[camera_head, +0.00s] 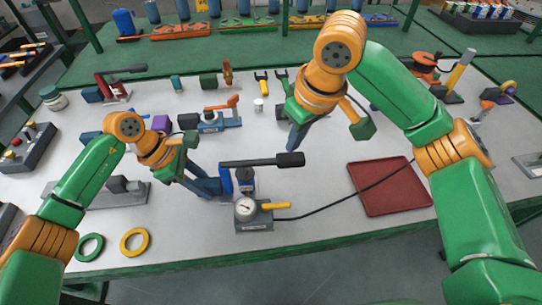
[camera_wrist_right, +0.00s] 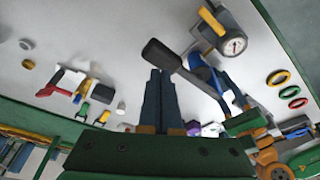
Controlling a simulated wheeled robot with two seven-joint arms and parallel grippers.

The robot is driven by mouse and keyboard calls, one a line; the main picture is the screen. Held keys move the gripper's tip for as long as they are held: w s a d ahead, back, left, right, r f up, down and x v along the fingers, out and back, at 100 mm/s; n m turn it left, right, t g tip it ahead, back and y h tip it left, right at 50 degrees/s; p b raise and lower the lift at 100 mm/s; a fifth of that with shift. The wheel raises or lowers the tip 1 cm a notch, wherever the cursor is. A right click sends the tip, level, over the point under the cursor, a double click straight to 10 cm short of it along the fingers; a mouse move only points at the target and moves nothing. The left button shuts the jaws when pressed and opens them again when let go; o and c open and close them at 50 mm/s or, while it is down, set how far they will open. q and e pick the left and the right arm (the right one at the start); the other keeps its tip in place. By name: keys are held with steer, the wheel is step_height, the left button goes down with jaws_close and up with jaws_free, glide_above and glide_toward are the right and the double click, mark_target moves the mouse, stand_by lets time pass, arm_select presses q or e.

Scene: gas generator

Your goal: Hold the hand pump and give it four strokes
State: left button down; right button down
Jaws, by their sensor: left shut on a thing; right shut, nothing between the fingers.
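The hand pump stands near the front middle of the table, with a blue upright part (camera_head: 227,181) and a long black lever (camera_head: 262,162). The lever lies about level, its thick grip end pointing right. My left gripper (camera_head: 217,189) is shut on the pump's body from the left; the exact contact is partly hidden. My right gripper (camera_head: 294,146) is shut and empty, just above the grip end of the lever. In the right wrist view its closed fingers (camera_wrist_right: 160,95) point toward the black grip (camera_wrist_right: 160,53); I cannot tell whether they touch.
A grey block with a round gauge (camera_head: 245,208) and a yellow handle (camera_head: 275,206) sits in front of the pump. Green (camera_head: 90,247) and yellow (camera_head: 135,242) rings lie front left. Several tools stand behind.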

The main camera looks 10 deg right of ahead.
steer(key=v, duration=0.3)
steer(key=shift+w+a+r, duration=0.2)
steer(key=shift+w+r, duration=0.05)
steer(key=shift+w, duration=0.05)
arm_select(q)
steer(key=shift+c, duration=2.4)
jaws_free()
steer(key=v, duration=1.2)
arm_select(e)
steer(key=shift+f, duration=0.1)
